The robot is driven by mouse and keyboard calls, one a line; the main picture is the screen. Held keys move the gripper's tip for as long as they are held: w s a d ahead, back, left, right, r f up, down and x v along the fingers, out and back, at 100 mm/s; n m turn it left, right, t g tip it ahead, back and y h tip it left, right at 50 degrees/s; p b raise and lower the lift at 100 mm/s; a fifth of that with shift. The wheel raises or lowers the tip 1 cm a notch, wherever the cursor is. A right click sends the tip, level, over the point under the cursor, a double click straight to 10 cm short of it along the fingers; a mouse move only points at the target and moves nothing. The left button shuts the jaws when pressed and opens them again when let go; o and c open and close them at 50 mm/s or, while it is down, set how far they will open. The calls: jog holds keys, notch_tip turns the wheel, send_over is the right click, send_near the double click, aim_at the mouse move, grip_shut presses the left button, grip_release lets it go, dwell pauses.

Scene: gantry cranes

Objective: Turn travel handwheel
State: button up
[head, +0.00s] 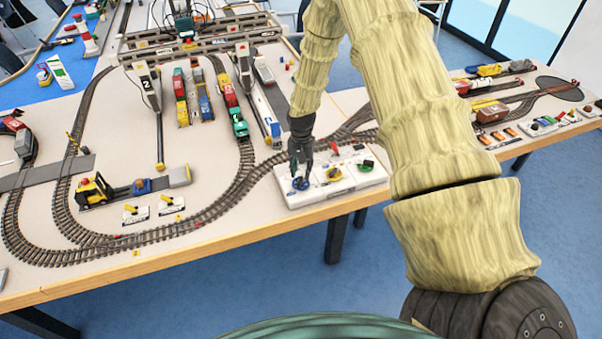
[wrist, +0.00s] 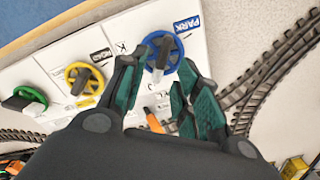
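A white control panel (head: 340,190) lies at the table's front edge in the head view. A blue handwheel (head: 300,184) with a dark grip is at its left end. In the wrist view the blue handwheel (wrist: 184,70) is beside a blue PARK label. A yellow handwheel (wrist: 72,87) and a green handwheel (wrist: 15,103) are on the same panel. None is readably marked travel. My gripper (head: 301,171) points down over the blue handwheel. In the wrist view my gripper (wrist: 160,68) is open, its teal-padded fingers either side of that wheel's near part. I cannot tell whether they touch it.
A small orange-tipped lever (wrist: 153,119) is close to the fingers. Curved track (head: 245,180) runs beside the panel. A yellow forklift (head: 94,191) and several model trains stand to the left. The table's wooden front edge (head: 200,244) is just below the panel.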

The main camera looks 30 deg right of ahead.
aim_at(301, 176)
jog(key=shift+f+p, duration=0.45)
jog(key=shift+f, duration=1.1)
jog(key=shift+c, duration=0.2)
grip_shut()
